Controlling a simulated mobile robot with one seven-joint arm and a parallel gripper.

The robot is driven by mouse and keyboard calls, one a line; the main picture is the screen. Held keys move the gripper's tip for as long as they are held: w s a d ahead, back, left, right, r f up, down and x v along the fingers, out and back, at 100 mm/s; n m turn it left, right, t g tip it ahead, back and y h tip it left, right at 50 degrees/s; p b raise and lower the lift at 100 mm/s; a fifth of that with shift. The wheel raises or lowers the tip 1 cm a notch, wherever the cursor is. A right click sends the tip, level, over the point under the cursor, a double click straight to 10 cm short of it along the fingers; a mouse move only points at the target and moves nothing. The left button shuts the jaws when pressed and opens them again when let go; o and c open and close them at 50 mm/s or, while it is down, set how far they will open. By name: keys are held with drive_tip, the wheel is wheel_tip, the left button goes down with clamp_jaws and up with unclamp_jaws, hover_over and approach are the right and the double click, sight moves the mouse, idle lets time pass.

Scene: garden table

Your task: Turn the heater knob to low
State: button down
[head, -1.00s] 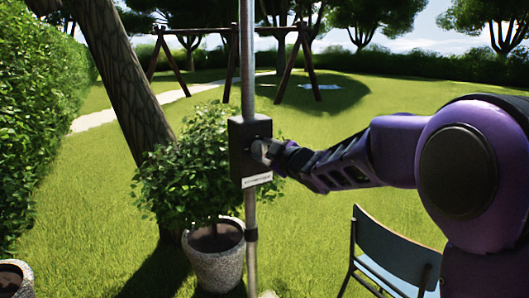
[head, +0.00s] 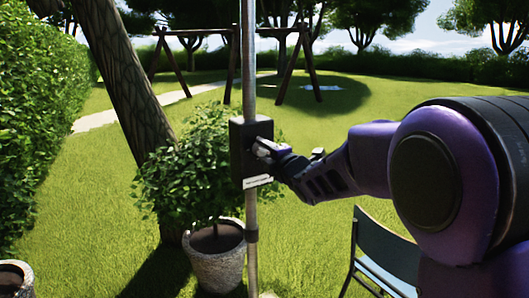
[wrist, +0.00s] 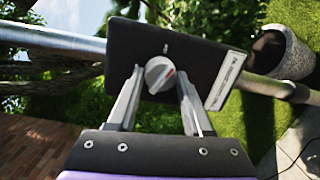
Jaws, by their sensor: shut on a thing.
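The heater control box (head: 240,135) is a dark box on a vertical metal pole in the head view. It also shows in the wrist view (wrist: 203,62), turned sideways. Small pale lettering sits beside the knob, too small to read. My gripper (head: 262,148) is at the face of the box. In the wrist view my gripper (wrist: 160,82) has a finger on each side of the knob and is shut on it. In the head view the gripper hides most of the knob.
The metal pole (head: 250,270) carries the box. A potted bush (head: 217,262) stands just left of it. A chair (head: 388,250) stands at the lower right, below my arm. Open lawn (head: 330,140) lies behind. A white label (wrist: 228,78) is on the box.

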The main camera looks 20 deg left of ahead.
drive_tip(key=shift+f+n, duration=0.15)
drive_tip(key=shift+n, duration=2.05)
drive_tip(key=shift+t, duration=0.3)
drive_tip(key=shift+c, duration=1.6)
unclamp_jaws()
drive_tip(key=v, duration=1.7)
drive_tip(key=shift+s+d, duration=0.15)
drive_tip(key=shift+d, duration=0.05)
